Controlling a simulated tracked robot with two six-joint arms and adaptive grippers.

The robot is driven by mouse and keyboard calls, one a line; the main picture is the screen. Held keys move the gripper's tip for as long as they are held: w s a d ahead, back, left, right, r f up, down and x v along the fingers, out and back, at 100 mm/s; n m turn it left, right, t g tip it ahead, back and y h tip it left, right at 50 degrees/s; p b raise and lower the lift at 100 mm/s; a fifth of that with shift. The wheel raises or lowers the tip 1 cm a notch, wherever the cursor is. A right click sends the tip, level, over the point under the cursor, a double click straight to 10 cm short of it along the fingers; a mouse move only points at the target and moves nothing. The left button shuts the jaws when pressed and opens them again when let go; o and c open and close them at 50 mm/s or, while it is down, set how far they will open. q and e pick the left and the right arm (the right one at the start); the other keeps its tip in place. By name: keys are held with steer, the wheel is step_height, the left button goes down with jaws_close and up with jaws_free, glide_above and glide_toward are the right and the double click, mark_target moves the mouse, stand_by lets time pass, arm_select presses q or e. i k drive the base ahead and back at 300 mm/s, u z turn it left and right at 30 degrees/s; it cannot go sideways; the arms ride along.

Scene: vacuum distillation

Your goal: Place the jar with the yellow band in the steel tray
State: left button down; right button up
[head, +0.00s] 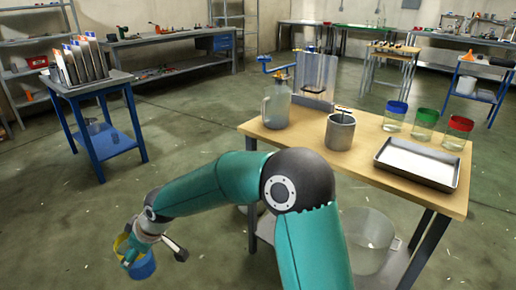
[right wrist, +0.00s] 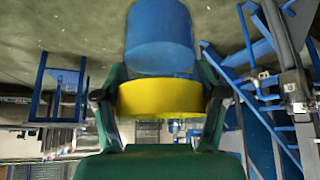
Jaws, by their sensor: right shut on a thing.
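My right gripper (head: 140,246) is held out over the floor at the lower left of the head view, well away from the wooden table. It is shut on the jar with the yellow band (right wrist: 158,97). The jar has a blue body, and in the head view the jar (head: 142,269) hangs slightly tilted, yellow part up. In the right wrist view the fingers of my right gripper (right wrist: 160,100) press on both sides of the yellow band. The steel tray (head: 412,178), shallow with a pale inside, lies empty at the right of the table. My left gripper is out of view.
On the wooden table (head: 350,172) stand a glass jug (head: 276,106), a steel pot (head: 340,132) and jars with blue (head: 396,116), green (head: 425,125) and red (head: 458,133) lids. A blue cart (head: 105,130) stands left. The floor between is open.

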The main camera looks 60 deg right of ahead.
mark_target(416, 164)
steer(key=u, duration=0.65)
steer(key=i, duration=0.15)
steer(key=z, duration=1.85)
